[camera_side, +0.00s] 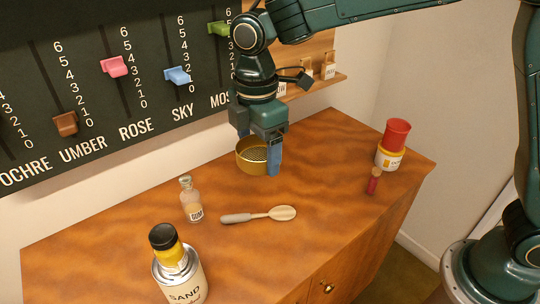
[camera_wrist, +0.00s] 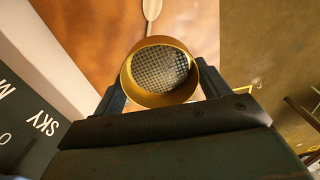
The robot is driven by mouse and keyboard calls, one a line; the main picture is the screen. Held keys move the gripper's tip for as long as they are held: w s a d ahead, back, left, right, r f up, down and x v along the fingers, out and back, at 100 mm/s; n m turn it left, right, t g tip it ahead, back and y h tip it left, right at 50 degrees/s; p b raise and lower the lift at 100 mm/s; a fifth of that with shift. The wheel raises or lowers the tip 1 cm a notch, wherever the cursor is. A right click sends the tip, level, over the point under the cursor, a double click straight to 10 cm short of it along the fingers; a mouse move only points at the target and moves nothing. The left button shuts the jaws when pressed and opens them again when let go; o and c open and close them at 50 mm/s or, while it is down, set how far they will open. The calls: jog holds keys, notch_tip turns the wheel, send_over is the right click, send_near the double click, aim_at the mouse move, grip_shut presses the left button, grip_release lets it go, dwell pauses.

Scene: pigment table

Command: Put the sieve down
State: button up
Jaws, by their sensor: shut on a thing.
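The sieve is a round brass-coloured ring with a grey mesh. In the side view the sieve (camera_side: 246,160) is in my gripper (camera_side: 264,165), near the back middle of the wooden table (camera_side: 330,200). In the wrist view the sieve (camera_wrist: 133,75) sits between the two fingers of my gripper (camera_wrist: 158,85), which are shut on its sides. The mesh shows through the ring. I cannot tell whether the sieve's underside touches the table or hangs a little above it.
A spoon (camera_side: 262,215) lies in front of the sieve. A small glass bottle (camera_side: 191,203) and a can labelled SAND (camera_side: 184,285) stand at left. A slider board (camera_side: 120,90) is on the wall.

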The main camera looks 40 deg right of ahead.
jog(key=m, duration=0.1)
send_over(276, 179)
notch_tip(276, 179, down, 20)
dwell(1.2)
jog(key=shift+f, duration=0.1)
jog(key=o, duration=1)
jog(key=shift+w+r, duration=0.1)
jog(key=shift+r, duration=2.75)
jog(key=shift+r, duration=0.1)
